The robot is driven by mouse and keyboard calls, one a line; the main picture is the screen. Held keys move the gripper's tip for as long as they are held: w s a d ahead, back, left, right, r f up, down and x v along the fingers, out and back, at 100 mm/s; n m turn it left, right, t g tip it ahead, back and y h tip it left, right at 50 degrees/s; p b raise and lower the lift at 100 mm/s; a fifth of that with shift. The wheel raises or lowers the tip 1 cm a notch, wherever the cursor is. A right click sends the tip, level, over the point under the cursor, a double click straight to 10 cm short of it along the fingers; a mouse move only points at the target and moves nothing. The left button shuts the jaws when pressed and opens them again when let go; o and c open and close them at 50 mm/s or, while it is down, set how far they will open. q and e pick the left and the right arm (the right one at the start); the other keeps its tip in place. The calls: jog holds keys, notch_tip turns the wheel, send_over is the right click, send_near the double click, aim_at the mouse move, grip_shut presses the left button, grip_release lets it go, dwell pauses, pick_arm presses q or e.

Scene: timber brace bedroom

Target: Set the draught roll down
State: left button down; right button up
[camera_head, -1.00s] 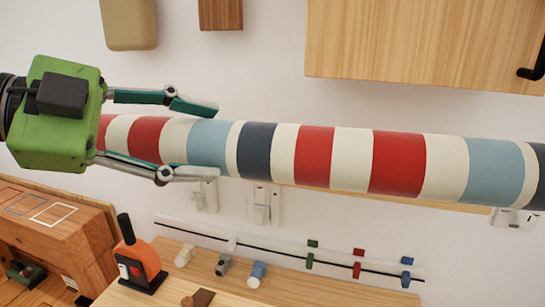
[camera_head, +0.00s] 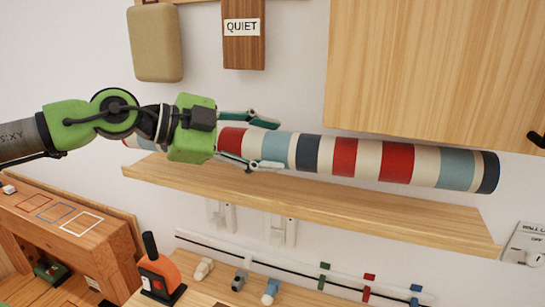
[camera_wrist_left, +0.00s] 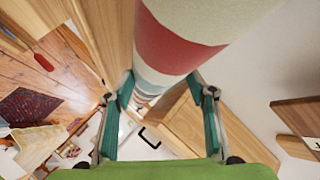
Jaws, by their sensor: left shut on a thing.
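The draught roll (camera_head: 385,160) is a long cylinder with red, cream, light blue and dark navy bands, lying nearly level across the head view. My left gripper (camera_head: 279,146) comes in from the left and is shut around the roll left of its middle, one finger above and one below. In the left wrist view the roll (camera_wrist_left: 185,45) runs away between the two teal fingers. A wooden wall shelf (camera_head: 340,207) lies under and in front of the roll; I cannot tell if they touch. My right gripper is not in view.
A wooden cabinet (camera_head: 430,70) hangs above the roll's right part. A QUIET sign (camera_head: 243,45) and a beige padded block (camera_head: 155,45) hang at upper left. Below are a rail with coloured clips (camera_head: 325,275), an orange tool (camera_head: 157,272) and a wooden desk (camera_head: 70,225).

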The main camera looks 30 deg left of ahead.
aim_at(273, 141)
pick_arm(q)
jog(key=shift+w+a+r+p, duration=0.2)
jog(key=shift+w+p, duration=0.15)
jog(key=shift+w, duration=0.3)
jog(key=shift+w+a+r+p, duration=0.15)
jog(key=shift+w+p, duration=0.15)
jog(key=shift+w, duration=0.3)
jog(key=shift+w+f, duration=0.3)
jog(key=shift+f, duration=0.45)
jog(key=shift+s+f+p, duration=0.1)
jog(key=shift+f+p, duration=0.35)
jog(key=shift+f, duration=2)
jog(key=shift+f+p, duration=0.1)
jog(key=shift+p, duration=0.2)
jog(key=shift+w+f, duration=0.2)
jog(key=shift+f, duration=0.25)
jog(key=c, duration=1.2)
grip_release()
jog(key=shift+f, duration=0.25)
jog(key=shift+o, duration=0.2)
jog(key=shift+s+r, duration=0.1)
jog(key=shift+s, duration=0.05)
